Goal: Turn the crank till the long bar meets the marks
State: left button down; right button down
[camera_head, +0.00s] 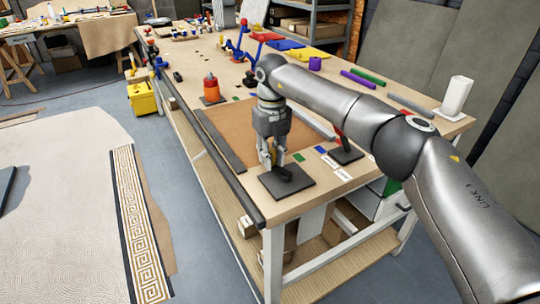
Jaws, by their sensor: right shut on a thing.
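My right gripper (270,163) reaches down over the near end of the workbench. It is shut on a small dark part, which looks like the crank (285,175) on a dark square base plate (287,191); the fingers hide much of it. A second dark plate (347,156) with a red-handled lever (339,138) stands to the right. A long dark bar (219,141) lies along the left side of a brown board (237,125). Small green (299,157) and blue (321,150) squares lie near the crank. I cannot tell which are the marks. My left gripper is out of view.
The workbench (370,170) also holds an orange-red bottle-like object (211,88), a paper roll (456,95), purple (358,79) and green (368,75) rods, and coloured trays (310,53). A patterned rug (135,215) lies on the floor at left.

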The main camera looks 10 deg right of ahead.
jog(key=shift+w+d+m, duration=0.15)
jog(key=shift+m, duration=0.25)
jog(key=c, duration=1.3)
grip_release()
jog(key=shift+o, duration=0.2)
jog(key=shift+r, duration=0.1)
notch_tip(320, 180, up, 12)
